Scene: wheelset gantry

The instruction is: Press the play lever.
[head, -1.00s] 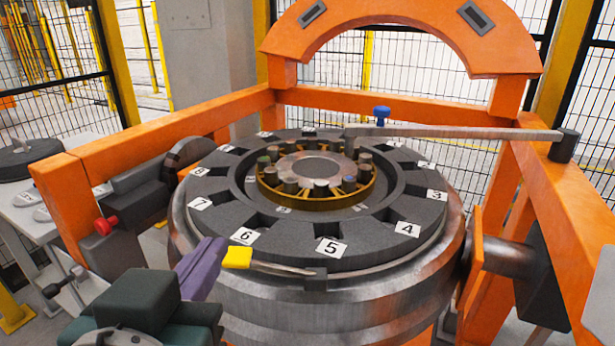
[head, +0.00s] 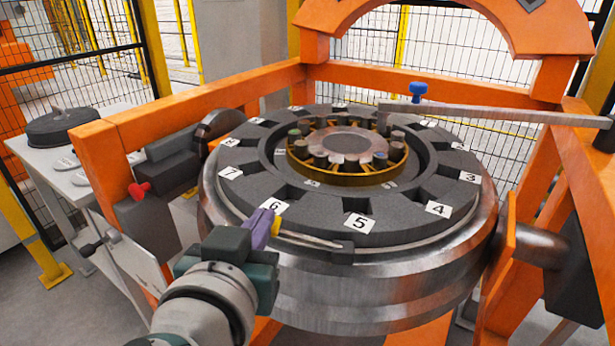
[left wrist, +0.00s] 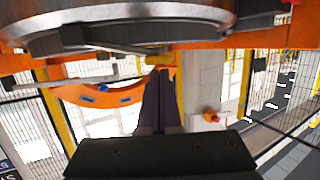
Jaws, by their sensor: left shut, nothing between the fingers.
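What looks like the play lever is a thin steel bar (head: 310,240) with a yellow end, at the front of the big ring. It runs right to a small dark block below label 5. My left gripper (head: 266,222) comes in from the front left. Its purple fingers are shut and empty, and they overlap the lever's yellow end, hiding most of it. I cannot tell whether they touch it. My right gripper is not in view.
The dark ring (head: 325,200) with numbered labels sits inside an orange frame (head: 220,97). A long grey bar (head: 490,115) crosses its far right, near a blue knob (head: 418,90). A red knob (head: 139,190) is at the left. A side table (head: 80,170) holds a dark round part.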

